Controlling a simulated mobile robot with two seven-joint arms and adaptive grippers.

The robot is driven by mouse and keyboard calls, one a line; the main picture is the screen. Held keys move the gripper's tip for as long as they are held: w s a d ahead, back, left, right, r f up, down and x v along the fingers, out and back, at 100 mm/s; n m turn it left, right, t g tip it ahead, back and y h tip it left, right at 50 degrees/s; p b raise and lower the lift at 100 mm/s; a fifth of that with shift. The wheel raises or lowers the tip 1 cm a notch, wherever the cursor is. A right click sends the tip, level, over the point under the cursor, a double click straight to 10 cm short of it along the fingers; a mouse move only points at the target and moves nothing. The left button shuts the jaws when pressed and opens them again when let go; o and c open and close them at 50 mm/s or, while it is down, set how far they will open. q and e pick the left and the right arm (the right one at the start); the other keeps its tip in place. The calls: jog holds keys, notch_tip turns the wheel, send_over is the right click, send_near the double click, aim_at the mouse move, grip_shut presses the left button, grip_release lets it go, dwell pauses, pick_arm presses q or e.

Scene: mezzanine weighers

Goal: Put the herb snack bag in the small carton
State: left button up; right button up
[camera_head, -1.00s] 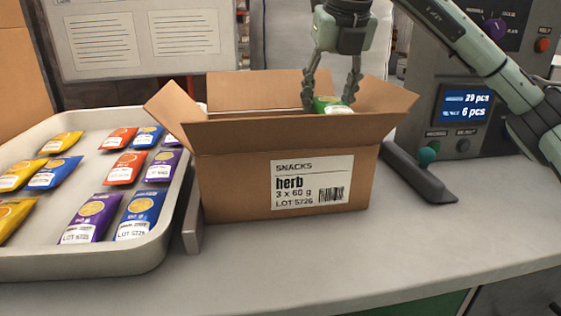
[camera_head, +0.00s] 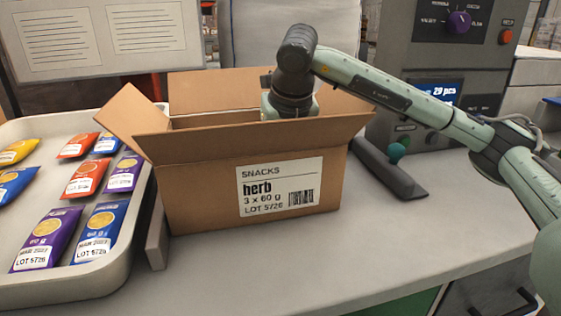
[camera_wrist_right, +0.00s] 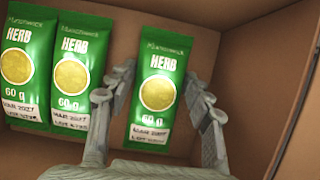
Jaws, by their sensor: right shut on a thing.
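The small carton (camera_head: 205,195) stands open on the counter, with a white label reading snacks, herb, 3 x 60 g. My right arm reaches down into it, and the front wall hides the gripper in the head view. In the right wrist view my right gripper (camera_wrist_right: 160,105) is shut on a green herb snack bag (camera_wrist_right: 158,90), one finger at each side. Two more green herb bags, a middle one (camera_wrist_right: 80,75) and a left one (camera_wrist_right: 25,65), lie inside the carton to its left. My left gripper is not in view.
A pale tray (camera_head: 122,262) with several purple, blue, red and yellow bags stands left of the carton. A grey control panel (camera_head: 440,60) with a display stands at the right, with a dark bar (camera_head: 390,170) before it. The front counter is clear.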

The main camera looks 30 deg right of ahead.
jog(key=shift+f, duration=0.2)
jog(key=o, duration=1.1)
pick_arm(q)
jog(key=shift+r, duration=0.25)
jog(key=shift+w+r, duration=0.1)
pick_arm(e)
jog(key=shift+r, duration=0.2)
jog(key=v, duration=0.4)
jog(key=shift+a, duration=0.1)
jog(key=v, duration=0.5)
jog(key=shift+s+r, duration=0.1)
jog(key=shift+r, duration=0.1)
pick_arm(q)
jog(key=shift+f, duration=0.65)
pick_arm(e)
jog(key=shift+v, duration=1.2)
